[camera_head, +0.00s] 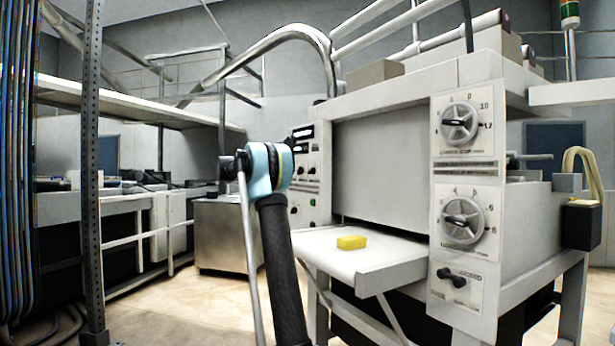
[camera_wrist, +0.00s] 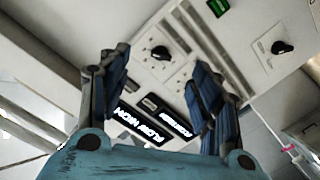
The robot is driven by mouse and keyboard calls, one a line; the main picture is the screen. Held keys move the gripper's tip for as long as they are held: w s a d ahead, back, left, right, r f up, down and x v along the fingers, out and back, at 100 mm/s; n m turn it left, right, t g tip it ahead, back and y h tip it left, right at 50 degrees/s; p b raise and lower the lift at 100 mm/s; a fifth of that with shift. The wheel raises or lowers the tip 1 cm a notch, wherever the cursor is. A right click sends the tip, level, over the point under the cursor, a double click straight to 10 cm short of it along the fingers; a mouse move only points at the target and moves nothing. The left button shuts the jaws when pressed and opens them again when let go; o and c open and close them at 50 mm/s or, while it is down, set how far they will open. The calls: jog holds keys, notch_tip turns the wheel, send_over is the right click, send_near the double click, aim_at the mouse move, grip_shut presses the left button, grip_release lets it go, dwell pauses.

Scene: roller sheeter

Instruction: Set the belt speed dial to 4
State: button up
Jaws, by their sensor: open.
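The sheeter's control panel (camera_head: 305,170) is on the left of the machine in the head view, with small black knobs below dark displays. My gripper (camera_wrist: 160,62) is open and empty in the wrist view, its blue fingers spread before this panel. A black knob (camera_wrist: 160,53) on a marked plate shows between the fingertips, apparently apart from them. Another black knob (camera_wrist: 282,47) is at the upper right. Two large grey dials, an upper one (camera_head: 460,122) and a lower one (camera_head: 463,220), are on the right panel. I cannot read which is the belt speed dial or its setting.
Lit displays (camera_wrist: 150,127) and a green switch (camera_wrist: 218,7) are near the knobs in the wrist view. A yellow block (camera_head: 351,242) lies on the white outfeed table (camera_head: 340,262). A metal post (camera_head: 90,150) and shelving (camera_head: 140,110) stand left.

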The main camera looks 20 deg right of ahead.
jog(key=w, duration=0.3)
jog(key=h, duration=0.1)
send_near(310, 171)
jog(key=shift+m, duration=0.3)
jog(key=d, duration=0.3)
jog(key=w+d, duration=0.1)
jog(key=d, duration=0.2)
jog(key=w+d, duration=0.1)
jog(key=d, duration=0.2)
jog(key=shift+w+f, duration=0.1)
jog(key=shift+c, duration=0.3)
jog(key=c, duration=1)
